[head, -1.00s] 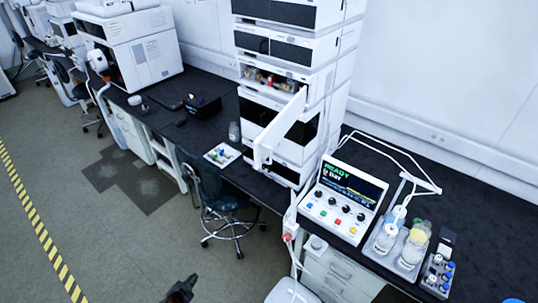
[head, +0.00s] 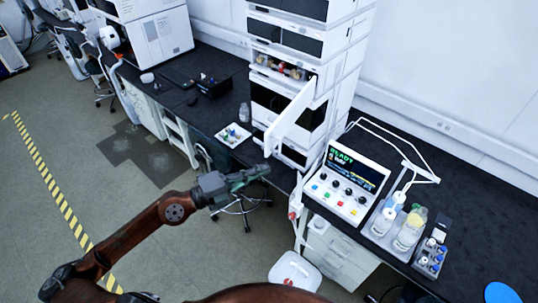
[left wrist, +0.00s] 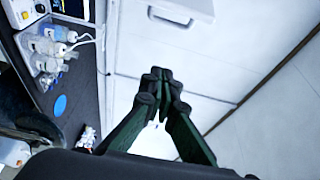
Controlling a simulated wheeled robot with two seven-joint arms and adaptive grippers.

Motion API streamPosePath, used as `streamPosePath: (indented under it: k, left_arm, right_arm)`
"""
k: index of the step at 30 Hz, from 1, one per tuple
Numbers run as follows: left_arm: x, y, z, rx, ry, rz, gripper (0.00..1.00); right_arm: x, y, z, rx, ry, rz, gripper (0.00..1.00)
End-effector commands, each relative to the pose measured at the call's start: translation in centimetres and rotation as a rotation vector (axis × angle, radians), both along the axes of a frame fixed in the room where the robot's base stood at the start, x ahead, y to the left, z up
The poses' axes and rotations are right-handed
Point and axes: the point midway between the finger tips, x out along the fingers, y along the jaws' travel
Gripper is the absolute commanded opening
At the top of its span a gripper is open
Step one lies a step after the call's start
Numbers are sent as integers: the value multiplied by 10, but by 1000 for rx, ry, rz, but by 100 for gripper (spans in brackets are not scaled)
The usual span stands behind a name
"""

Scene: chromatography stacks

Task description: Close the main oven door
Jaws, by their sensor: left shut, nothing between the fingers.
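The oven door (head: 291,118) is a white panel standing open, sticking out toward me from the tall white instrument stack (head: 343,62). Behind it, the compartment (head: 280,69) shows small coloured fittings. My left gripper (head: 262,172) is shut and empty, just in front of and below the door's free end in the head view; I cannot tell whether they touch. In the left wrist view its dark green fingers (left wrist: 161,85) are together in front of white panels, one with a handle opening (left wrist: 172,17). My right gripper is not in view.
The black bench (head: 480,220) carries a control unit with a READY screen (head: 345,182), a bottle tray (head: 382,240) and a vial rack (head: 428,257) on the right. A small white tray (head: 233,136) lies left of the stack. A chair (head: 240,200) stands below my left gripper.

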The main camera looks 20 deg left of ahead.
Motion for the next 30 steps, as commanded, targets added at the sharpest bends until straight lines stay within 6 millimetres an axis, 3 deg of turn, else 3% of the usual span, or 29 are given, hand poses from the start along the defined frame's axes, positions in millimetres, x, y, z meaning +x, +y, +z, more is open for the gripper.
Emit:
streamPosePath:
  k: [16,18,21,30]
  left_arm:
    - [78,-61,5,-3,-2,1,0]
    - [79,-47,-5,0,0,4,0]
    - [83,-37,-5,-1,1,4,0]
    - [88,-21,-1,-4,0,2,0]
  right_arm:
    - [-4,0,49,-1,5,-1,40]
    - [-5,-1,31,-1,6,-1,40]
    - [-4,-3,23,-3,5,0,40]
    - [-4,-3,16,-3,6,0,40]
